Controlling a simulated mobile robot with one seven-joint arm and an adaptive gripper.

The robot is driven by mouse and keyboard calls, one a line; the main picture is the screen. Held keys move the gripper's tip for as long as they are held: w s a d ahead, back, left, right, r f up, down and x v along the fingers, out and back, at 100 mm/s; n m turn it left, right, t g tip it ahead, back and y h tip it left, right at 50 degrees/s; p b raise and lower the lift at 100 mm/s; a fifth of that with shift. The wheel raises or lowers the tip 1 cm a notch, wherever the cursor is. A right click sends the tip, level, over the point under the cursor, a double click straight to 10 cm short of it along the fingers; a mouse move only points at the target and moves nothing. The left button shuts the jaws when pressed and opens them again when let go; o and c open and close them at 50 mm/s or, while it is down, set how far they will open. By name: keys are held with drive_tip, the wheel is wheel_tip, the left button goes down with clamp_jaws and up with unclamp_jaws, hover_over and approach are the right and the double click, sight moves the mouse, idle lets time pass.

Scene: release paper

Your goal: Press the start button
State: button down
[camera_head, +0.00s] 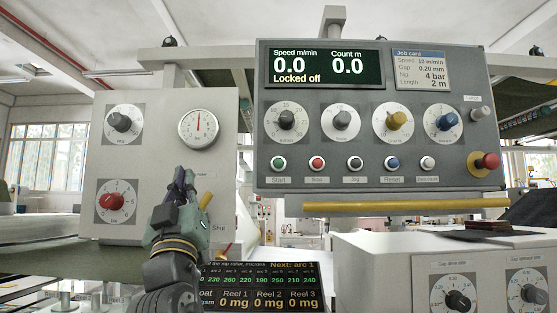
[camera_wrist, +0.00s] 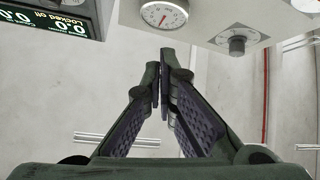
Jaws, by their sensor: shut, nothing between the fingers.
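The start button (camera_head: 279,163) is a small green button in a light ring, at the left end of the button row on the grey control panel (camera_head: 380,184). The label under it reads "Start". My gripper (camera_head: 184,178) is shut and empty, raised in front of the left cabinet. It is to the left of the start button, below the round gauge (camera_head: 198,129), and apart from the button. In the wrist view my gripper (camera_wrist: 160,67) points up towards the gauge (camera_wrist: 165,14); the start button is not in that view.
The panel's display (camera_head: 323,67) reads 0.0 for speed and count, and "Locked off". A red mushroom button (camera_head: 487,161) is at the panel's right end. A yellow bar (camera_head: 405,204) runs below the panel. A dark coat-weight screen (camera_head: 265,286) is lower down.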

sight(275, 160)
drive_tip(key=w+d+r+m+h, duration=0.1)
drive_tip(key=d+r+m+h, duration=0.2)
drive_tip(key=d+h, duration=0.4)
drive_tip(key=w+d+r+m+g+h, duration=0.1)
drive_tip(key=w+d+r+m+h, duration=0.1)
drive_tip(key=d+h, duration=0.4)
drive_tip(key=d+r+m, duration=0.1)
drive_tip(key=d+m, duration=0.1)
drive_tip(key=d, duration=0.1)
drive_tip(key=shift+r+g+h+p, duration=0.15)
drive_tip(key=shift+g+h+p, duration=0.15)
drive_tip(key=shift+h, duration=0.1)
drive_tip(key=shift+w, duration=0.15)
drive_tip(key=shift+w+a+p, duration=0.1)
drive_tip(key=shift+w+p, duration=1.55)
drive_tip(key=shift+w, duration=2.75)
drive_tip(key=shift+w, duration=0.4)
